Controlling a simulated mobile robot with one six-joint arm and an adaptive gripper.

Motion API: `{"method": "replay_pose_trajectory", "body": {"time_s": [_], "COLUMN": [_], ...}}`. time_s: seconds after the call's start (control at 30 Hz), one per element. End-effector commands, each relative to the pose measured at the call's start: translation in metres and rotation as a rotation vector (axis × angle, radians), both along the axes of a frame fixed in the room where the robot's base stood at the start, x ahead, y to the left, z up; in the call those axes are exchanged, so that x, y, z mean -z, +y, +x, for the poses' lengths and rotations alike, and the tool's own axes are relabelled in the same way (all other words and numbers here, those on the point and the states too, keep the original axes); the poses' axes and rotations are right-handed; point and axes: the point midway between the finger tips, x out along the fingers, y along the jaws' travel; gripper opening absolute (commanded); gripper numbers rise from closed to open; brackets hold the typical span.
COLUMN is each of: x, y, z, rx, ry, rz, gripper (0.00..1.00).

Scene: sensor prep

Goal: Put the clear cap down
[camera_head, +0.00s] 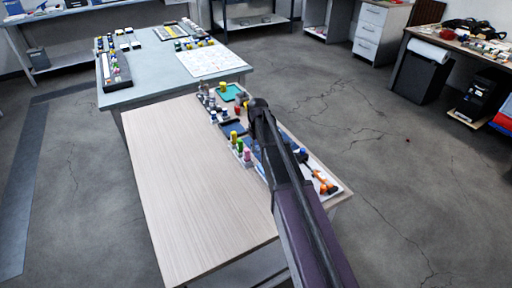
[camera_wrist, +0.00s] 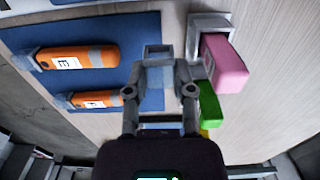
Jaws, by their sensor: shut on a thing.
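In the wrist view my gripper (camera_wrist: 160,86) is shut on a small translucent grey-blue piece, the clear cap (camera_wrist: 158,74), held between its fingertips. The cap is over the edge of a blue mat (camera_wrist: 130,32); I cannot tell whether it touches the mat. A grey square edge shows at the cap's far end. In the head view my arm hides the gripper and the cap.
Two orange devices (camera_wrist: 78,57) lie on the mat at left. A pink cap (camera_wrist: 224,64) in a grey holder stands close at right, with a green cap (camera_wrist: 209,104) below it. The wooden tabletop (camera_head: 185,180) is clear at left.

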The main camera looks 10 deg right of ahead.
Motion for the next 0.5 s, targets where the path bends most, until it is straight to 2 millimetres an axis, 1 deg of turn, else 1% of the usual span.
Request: {"method": "replay_pose_trajectory", "body": {"time_s": [0.03,0.1,0.2,0.3,0.5], "x": [0.002,0.003,0.004,0.004,0.004], "y": [0.0,-0.001,-0.001,-0.002,-0.002], "z": [0.014,0.024,0.035,0.039,0.04], "rx": [0.0,0.0,0.001,0.001,0.001], "ry": [0.0,0.0,0.0,0.0,0.0], "rz": [0.0,0.0,0.0,0.0,0.0], "gripper": [0.05,0.05,0.05,0.05,0.05]}}
